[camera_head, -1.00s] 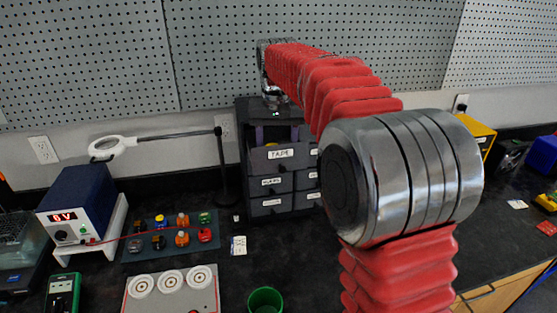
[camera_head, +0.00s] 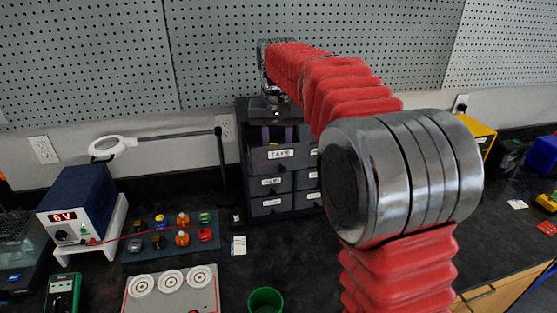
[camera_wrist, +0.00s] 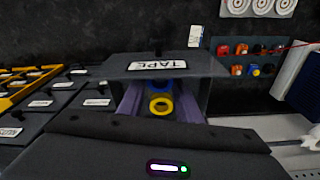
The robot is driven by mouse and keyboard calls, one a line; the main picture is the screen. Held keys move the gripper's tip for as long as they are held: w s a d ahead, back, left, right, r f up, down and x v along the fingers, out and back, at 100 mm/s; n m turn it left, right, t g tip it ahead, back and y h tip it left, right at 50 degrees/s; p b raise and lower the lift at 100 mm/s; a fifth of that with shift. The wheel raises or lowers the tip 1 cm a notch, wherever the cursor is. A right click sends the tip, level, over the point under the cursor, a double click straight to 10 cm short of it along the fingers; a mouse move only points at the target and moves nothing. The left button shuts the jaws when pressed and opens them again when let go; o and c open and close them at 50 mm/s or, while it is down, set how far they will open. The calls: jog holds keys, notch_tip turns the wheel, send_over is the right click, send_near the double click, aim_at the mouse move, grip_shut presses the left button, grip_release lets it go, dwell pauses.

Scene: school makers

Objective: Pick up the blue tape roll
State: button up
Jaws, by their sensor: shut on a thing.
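The blue tape roll (camera_wrist: 176,82) shows only in part in the wrist view, between the fingers in the open drawer labelled TAPE (camera_wrist: 120,69). A yellow ring (camera_wrist: 151,106) sits right by it, nearer the camera. My gripper (camera_wrist: 161,95) points down into the drawer, one purple finger on each side, and is shut on the blue roll; the exact contact is hard to see. In the head view, my gripper (camera_head: 277,135) shows above the TAPE drawer front (camera_head: 296,161), which hides the fingertips and the roll.
The drawer walls stand close around the fingers. The cabinet (camera_head: 243,150) has other labelled drawers below and beside. A magnifier lamp (camera_head: 108,145), a power supply (camera_head: 80,200) and a green cup (camera_head: 265,291) stand on the dark bench.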

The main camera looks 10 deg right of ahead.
jog(key=shift+r, duration=0.1)
jog(key=shift+c, duration=0.2)
notch_tip(320, 180, up, 10)
dwell(0.6)
dwell(0.6)
